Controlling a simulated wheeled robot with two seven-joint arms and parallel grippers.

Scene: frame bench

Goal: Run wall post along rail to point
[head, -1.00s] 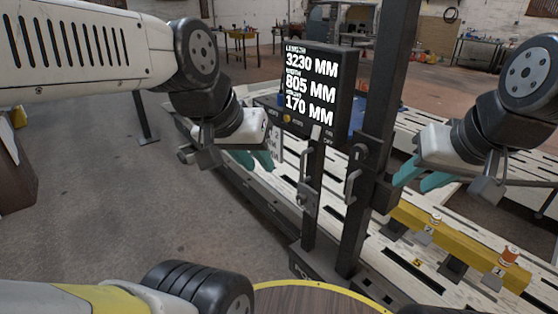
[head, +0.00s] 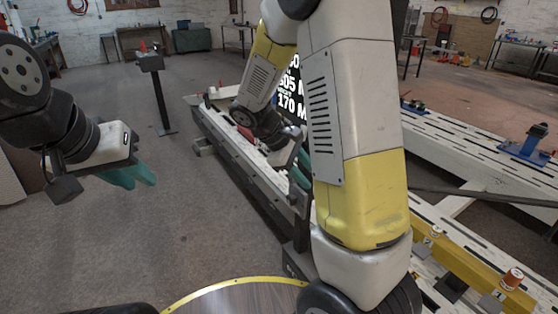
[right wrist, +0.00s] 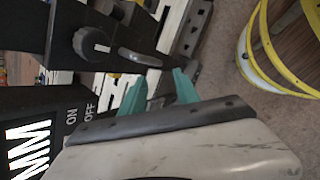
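The dark wall post stands on the bench, mostly hidden behind my right arm in the head view; its readout (head: 291,92) shows only partly. A grey lever handle (head: 298,197) shows on the post. My right gripper (head: 300,158) is at the post's left side, above that handle. In the right wrist view its teal fingers (right wrist: 158,92) are apart, with a grey handle (right wrist: 140,57) and a round knob (right wrist: 90,40) just beyond the tips. The ON/OFF panel (right wrist: 80,105) is beside them. My left gripper (head: 138,176) is open and empty over the floor at left.
The long white slotted bench (head: 225,140) runs back to the left. A yellow bar (head: 470,272) with numbered markers, one a small orange-topped cylinder (head: 511,279), lies at lower right. A black stand (head: 158,95) is behind.

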